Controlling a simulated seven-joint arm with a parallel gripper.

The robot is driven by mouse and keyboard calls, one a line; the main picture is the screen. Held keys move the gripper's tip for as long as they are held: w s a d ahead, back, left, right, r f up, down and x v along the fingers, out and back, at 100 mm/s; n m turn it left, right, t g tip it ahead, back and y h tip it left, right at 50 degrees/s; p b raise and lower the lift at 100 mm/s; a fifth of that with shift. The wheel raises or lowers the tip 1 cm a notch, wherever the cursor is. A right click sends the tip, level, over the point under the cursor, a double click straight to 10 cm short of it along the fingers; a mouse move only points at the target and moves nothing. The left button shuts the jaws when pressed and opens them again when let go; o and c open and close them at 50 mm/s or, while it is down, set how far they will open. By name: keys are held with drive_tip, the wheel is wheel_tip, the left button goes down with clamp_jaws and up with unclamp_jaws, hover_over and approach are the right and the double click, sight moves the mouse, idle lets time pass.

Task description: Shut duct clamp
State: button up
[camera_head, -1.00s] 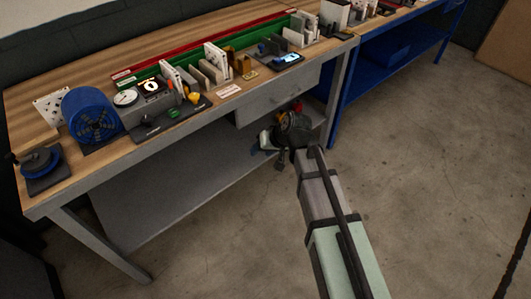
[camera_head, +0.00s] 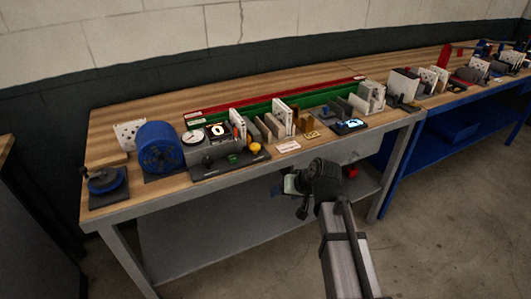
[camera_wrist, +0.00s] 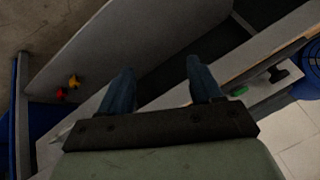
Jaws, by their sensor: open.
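A grey duct cylinder (camera_head: 208,153) lies on the wooden bench beside a blue round fan housing (camera_head: 160,150). I cannot clearly make out the duct clamp or whether it is open. A black base in front of the cylinder carries a green part (camera_head: 232,158) and a yellow knob (camera_head: 255,147). My gripper (camera_head: 291,185) is in front of the bench, below the top's front edge and right of the duct. In the wrist view my gripper (camera_wrist: 162,72) is open and empty, its two dark-blue fingers apart. A green part (camera_wrist: 240,90) and the blue housing (camera_wrist: 312,57) show at right.
The wooden bench (camera_head: 110,150) also holds a dark disc with a blue ring (camera_head: 104,181), white filter panels (camera_head: 283,118), red and green rails, and a device with a lit screen (camera_head: 349,125). A grey lower shelf (camera_head: 190,235) lies beneath. A blue bench adjoins at right.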

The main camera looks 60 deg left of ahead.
drive_tip(key=n, duration=0.2)
approach(255, 146)
drive_tip(key=s+d+r, duration=0.2)
drive_tip(key=s, duration=0.3)
drive_tip(key=w+a+r+t, duration=0.1)
drive_tip(key=a+r, duration=0.2)
drive_tip(key=r, duration=0.2)
drive_tip(key=a+f, duration=0.1)
drive_tip(key=f, duration=0.3)
drive_tip(key=w+a+f+n+h, duration=0.1)
drive_tip(key=f, duration=0.4)
drive_tip(key=w+a+f+n+t+h, duration=0.1)
drive_tip(key=a+f, duration=0.1)
drive_tip(key=f, duration=0.2)
drive_tip(key=shift+w+f, duration=0.25)
drive_tip(key=shift+f, duration=0.05)
